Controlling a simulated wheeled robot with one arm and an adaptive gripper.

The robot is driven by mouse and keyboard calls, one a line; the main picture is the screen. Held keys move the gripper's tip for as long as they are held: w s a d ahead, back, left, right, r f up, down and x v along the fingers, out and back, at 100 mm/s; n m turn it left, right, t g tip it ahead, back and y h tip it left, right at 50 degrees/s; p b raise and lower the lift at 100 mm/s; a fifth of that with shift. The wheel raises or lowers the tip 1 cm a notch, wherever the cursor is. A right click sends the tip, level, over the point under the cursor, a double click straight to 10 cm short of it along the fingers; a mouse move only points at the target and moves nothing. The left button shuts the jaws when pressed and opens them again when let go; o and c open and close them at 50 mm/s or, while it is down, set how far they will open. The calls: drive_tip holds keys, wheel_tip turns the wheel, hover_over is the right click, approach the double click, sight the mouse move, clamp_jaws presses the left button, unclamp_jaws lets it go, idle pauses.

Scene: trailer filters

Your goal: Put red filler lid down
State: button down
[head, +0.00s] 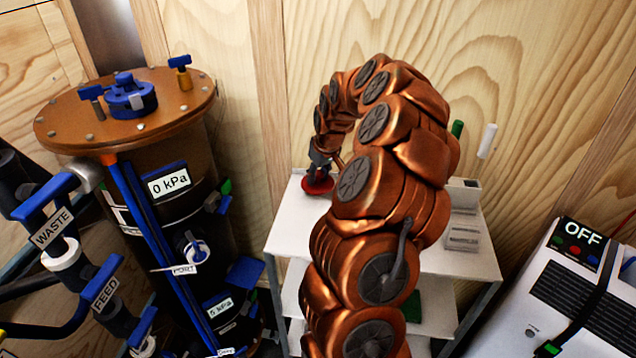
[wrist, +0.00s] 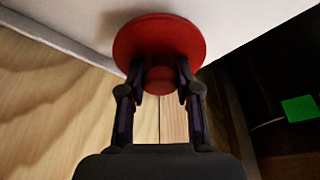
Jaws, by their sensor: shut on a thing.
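The red filler lid (wrist: 159,43) is a round disc with a smaller red knob. My gripper (wrist: 160,88) is shut on the knob, one finger on each side. In the head view the lid (head: 316,186) shows as a small red disc under my gripper (head: 320,168), at the back left corner of the white shelf unit's top (head: 290,225). The lid is at or very close to that white surface; I cannot tell whether it touches. My copper arm hides the middle of the shelf top.
Small grey-white boxes (head: 463,237) and green and white upright items (head: 487,141) are on the shelf's right side. A white machine marked OFF (head: 560,300) is at far right. A wooden wall is behind.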

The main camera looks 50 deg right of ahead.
sight(318, 182)
drive_tip(key=shift+f+p, duration=0.4)
drive_tip(key=shift+f, duration=1.2)
drive_tip(key=shift+f, duration=0.1)
drive_tip(key=shift+f, duration=0.1)
drive_tip(key=c, duration=0.8)
unclamp_jaws()
drive_tip(key=b+v, duration=0.2)
drive_tip(key=v, duration=1)
drive_tip(key=shift+r, duration=0.2)
